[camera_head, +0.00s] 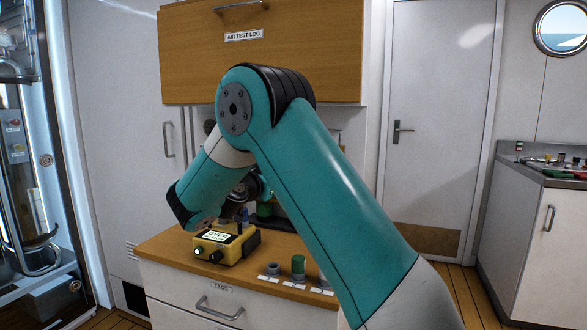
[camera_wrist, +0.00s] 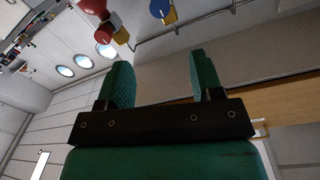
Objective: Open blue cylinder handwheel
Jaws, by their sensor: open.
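In the wrist view my gripper (camera_wrist: 162,80) shows two green fingers, spread apart with nothing between them. A blue round handwheel (camera_wrist: 160,8) is at the top edge of the wrist view, partly cut off. It lies beyond the fingertips and apart from them, with a yellow part (camera_wrist: 169,18) against it. In the head view my teal arm covers most of the panel area. The gripper's fingers cannot be made out clearly there, and the blue handwheel cannot be identified there.
A red round part (camera_wrist: 92,5) and another yellow part (camera_wrist: 121,36) are left of the blue handwheel, near thin pipes. In the head view a yellow device (camera_head: 222,246) stands on the wooden counter (camera_head: 160,243) beneath my arm. A wooden cabinet (camera_head: 190,60) hangs above.

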